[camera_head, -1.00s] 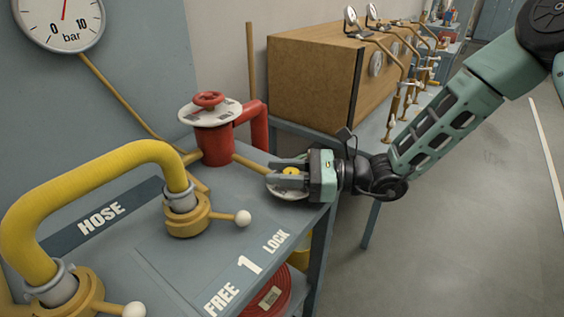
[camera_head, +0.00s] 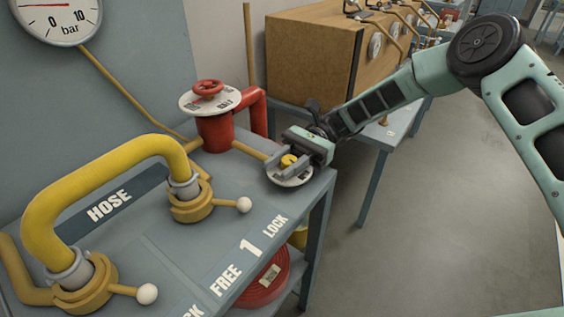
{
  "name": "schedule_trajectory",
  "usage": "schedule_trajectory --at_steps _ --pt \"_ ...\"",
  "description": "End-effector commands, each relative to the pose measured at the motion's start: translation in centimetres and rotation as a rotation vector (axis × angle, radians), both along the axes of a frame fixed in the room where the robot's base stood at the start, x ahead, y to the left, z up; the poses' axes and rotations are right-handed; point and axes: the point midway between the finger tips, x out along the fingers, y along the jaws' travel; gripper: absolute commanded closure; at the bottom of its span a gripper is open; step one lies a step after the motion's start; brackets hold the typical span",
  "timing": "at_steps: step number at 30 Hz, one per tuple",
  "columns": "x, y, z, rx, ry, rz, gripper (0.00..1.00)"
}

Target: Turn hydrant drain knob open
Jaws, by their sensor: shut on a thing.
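The red hydrant (camera_head: 215,133) stands at the back of the grey bench, with a red handwheel (camera_head: 208,88) above a white lettered plate. A yellow pipe runs from it to the drain knob (camera_head: 289,160), a small yellow knob over a round white dial plate (camera_head: 290,179). My gripper (camera_head: 288,162) is at the bench's right corner, shut on the yellow knob, with its fingers on either side. The fingers hide part of the knob and dial, so the dial's marks cannot be read.
A yellow hose (camera_head: 95,188) arches between two couplings with white-balled levers on the bench (camera_head: 165,265). A gauge (camera_head: 58,15) hangs on the wall. A wooden cabinet (camera_head: 310,58) stands on another table behind. Open floor (camera_head: 430,220) lies at the right.

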Motion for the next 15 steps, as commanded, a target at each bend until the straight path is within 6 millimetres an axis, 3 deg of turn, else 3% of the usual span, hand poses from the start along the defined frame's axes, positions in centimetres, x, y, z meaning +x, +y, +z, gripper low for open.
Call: schedule_trajectory --at_steps 15 --pt "-0.21 -0.35 0.09 0.003 0.001 0.23 0.91"
